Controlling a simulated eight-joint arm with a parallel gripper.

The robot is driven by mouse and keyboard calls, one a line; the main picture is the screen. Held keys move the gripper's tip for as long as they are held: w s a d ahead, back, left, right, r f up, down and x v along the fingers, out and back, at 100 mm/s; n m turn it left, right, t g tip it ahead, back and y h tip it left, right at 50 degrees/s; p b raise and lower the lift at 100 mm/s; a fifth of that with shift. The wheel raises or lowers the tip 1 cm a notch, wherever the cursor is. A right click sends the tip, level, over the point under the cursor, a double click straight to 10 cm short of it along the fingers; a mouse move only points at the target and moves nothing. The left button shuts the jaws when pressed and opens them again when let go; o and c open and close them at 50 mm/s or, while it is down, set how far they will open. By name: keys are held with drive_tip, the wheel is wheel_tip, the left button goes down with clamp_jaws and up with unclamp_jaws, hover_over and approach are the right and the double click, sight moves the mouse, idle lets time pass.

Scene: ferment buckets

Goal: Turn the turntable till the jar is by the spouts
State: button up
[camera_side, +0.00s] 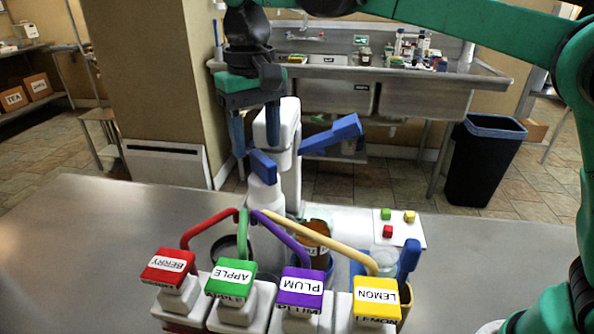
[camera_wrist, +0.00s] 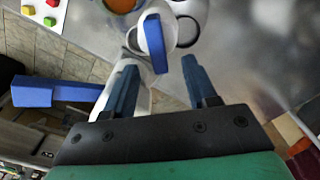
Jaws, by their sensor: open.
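My gripper (camera_side: 256,148) is open, pointing down, its two blue fingers apart and empty. In the wrist view the gripper (camera_wrist: 158,66) has a blue paddle (camera_wrist: 154,43) just beyond its fingertips; I cannot tell whether they touch. The blue paddle (camera_side: 263,166) sits on a white bottle-shaped part behind the spouts. A jar with amber contents and a pale label (camera_side: 318,230) stands behind the purple and yellow spouts, partly hidden. Red (camera_side: 206,226), green (camera_side: 243,228), purple (camera_side: 285,237) and yellow (camera_side: 325,240) spouts arch backward. The turntable is not clearly distinguishable.
Dispensers labelled BERRY (camera_side: 168,267), APPLE (camera_side: 231,280), PLUM (camera_side: 301,288) and LEMON (camera_side: 377,298) line the front. A white column (camera_side: 290,175) with a blue lever (camera_side: 332,137) stands close by. A card (camera_side: 405,228) holds coloured cubes. The metal table (camera_side: 90,240) is clear at left.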

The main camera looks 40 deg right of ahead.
sight(258, 153)
drive_tip(key=shift+f, duration=1.5)
clamp_jaws()
idle(0.4)
